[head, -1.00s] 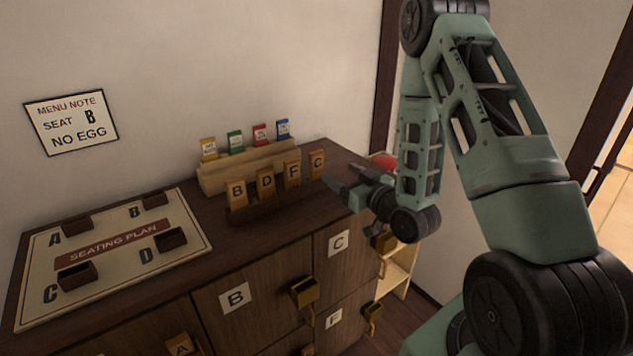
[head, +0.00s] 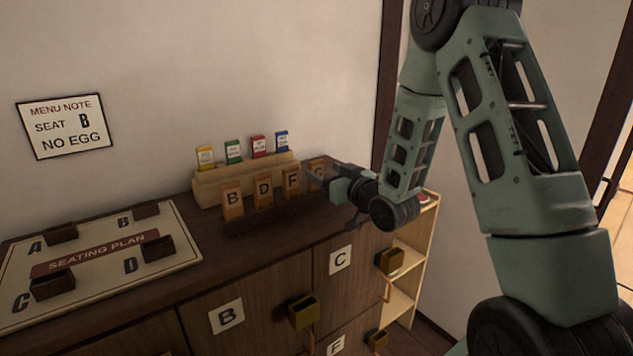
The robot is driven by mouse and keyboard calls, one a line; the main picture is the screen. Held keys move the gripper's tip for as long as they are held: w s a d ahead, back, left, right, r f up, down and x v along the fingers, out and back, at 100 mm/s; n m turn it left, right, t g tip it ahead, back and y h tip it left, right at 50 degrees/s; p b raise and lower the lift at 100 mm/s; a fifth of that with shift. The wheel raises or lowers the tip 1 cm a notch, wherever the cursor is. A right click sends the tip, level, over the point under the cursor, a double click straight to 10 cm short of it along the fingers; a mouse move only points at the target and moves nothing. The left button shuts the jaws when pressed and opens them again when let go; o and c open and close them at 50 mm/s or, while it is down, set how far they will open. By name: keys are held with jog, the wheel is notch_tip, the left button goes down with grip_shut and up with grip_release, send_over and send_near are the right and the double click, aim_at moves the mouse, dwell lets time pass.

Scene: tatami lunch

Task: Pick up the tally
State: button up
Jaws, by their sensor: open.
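Several orange wooden tallies stand upright in a dark rack (head: 258,226) on the cabinet top. From left to right they are the B tally (head: 232,201), the D tally (head: 264,190), the F tally (head: 292,181) and the C tally (head: 316,172). My gripper (head: 318,181) is at the right end of the rack, by the C tally. Its fingers overlap the lower part of that tally in the picture and hide part of it. I cannot tell whether they touch it. The gripper is open.
A pale wooden holder (head: 210,191) with yellow, green, red and blue cards stands just behind the rack. The seating plan board (head: 185,255) with small dark boxes lies at left. Lettered cabinet doors with brass-coloured boxes are below. A pale shelf (head: 428,225) stands at right.

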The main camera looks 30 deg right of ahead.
aim_at(318, 166)
jog(key=w, duration=0.1)
jog(key=w+p, duration=0.1)
jog(key=w, duration=0.1)
jog(key=shift+w+a+r, duration=0.1)
jog(key=shift+w+r, duration=0.2)
jog(key=shift+w, duration=0.1)
jog(key=shift+w+f+p, duration=0.15)
jog(key=shift+w+p, duration=0.15)
jog(key=shift+w, duration=0.2)
jog(key=c, duration=1.1)
jog(key=shift+c, duration=0.2)
